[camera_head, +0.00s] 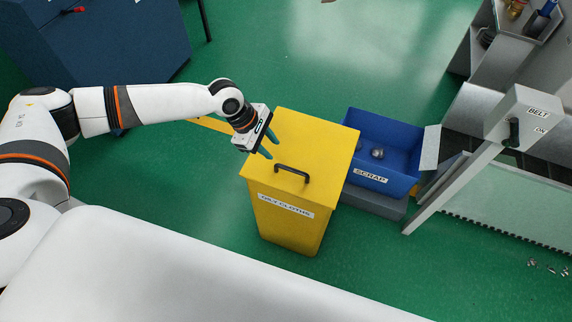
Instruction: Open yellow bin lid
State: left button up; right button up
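The yellow bin (285,222) stands on the green floor in the middle of the head view, with a label reading "OILY CLOTHS" on its front. Its flat yellow lid (318,143) is down and closed. A dark handle (292,171) sits near the lid's front edge. My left gripper (270,147) is over the left part of the lid, behind and left of the handle. Its two teal fingers are apart with nothing visible between them. I cannot tell whether the fingertips touch the lid. My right gripper is not in view.
A blue bin (383,180) labelled "SCRAP" stands close to the right of the yellow bin, with a round metal piece inside. A grey post labelled "BELT ON" (520,110) and a conveyor (505,190) are at the right. A dark blue cabinet (95,45) stands back left.

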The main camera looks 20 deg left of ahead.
aim_at(291, 169)
pick_arm(q)
jog(key=b+x, duration=0.1)
jog(key=x, duration=1)
jog(key=shift+d+f, duration=0.15)
grip_shut()
